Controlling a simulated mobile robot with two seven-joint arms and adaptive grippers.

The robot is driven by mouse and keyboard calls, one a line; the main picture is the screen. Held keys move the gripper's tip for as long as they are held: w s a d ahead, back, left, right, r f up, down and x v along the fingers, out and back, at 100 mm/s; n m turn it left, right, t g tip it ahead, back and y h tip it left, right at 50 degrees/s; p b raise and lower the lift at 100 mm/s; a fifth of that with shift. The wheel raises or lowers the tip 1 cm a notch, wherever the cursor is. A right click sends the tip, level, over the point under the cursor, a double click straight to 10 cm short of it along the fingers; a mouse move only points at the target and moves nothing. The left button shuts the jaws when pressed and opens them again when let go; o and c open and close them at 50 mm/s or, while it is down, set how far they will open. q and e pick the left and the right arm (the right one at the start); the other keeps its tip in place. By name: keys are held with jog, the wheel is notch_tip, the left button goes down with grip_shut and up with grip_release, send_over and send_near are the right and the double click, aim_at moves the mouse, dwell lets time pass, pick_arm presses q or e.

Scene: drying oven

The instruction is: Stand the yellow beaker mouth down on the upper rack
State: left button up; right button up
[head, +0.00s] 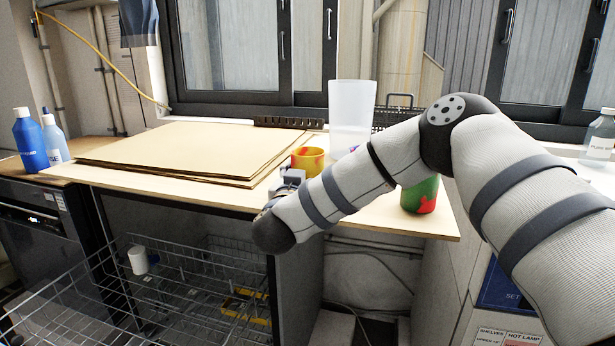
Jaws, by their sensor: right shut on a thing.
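The yellow beaker (308,158), patterned with red, is at the wooden worktop beside the cardboard sheets. Its open mouth faces up, and my right arm hides its lower part. My right gripper (291,178) is at the beaker's near left side, shut on it; its fingertips are mostly hidden. I cannot tell whether the beaker touches the worktop. A wire rack (60,318) sticks out at the lower left, below the worktop, with a white cup (138,260) inside the wire area. My left gripper is not in view.
Cardboard sheets (190,150) cover much of the worktop (385,218). A tall translucent container (352,112) stands behind my right arm. A green and red beaker (420,195) stands near the right edge. Blue bottles (30,140) stand at the far left.

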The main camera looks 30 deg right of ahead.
aim_at(303, 161)
jog(key=shift+r, duration=0.4)
notch_tip(303, 161, up, 3)
jog(key=shift+a+r+p, duration=0.15)
jog(key=shift+p, duration=0.15)
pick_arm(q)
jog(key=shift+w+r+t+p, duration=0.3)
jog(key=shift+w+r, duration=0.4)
pick_arm(e)
jog(key=s+a+r, duration=0.3)
jog(key=a+r, duration=0.6)
jog(key=a, duration=0.4)
jog(key=shift+a, duration=0.25)
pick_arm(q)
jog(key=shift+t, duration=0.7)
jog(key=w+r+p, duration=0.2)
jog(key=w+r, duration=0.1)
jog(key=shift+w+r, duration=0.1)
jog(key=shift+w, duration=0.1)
pick_arm(e)
notch_tip(303, 161, up, 3)
jog(key=m, duration=0.9)
jog(key=shift+w+f, duration=0.1)
jog(key=shift+f, duration=0.1)
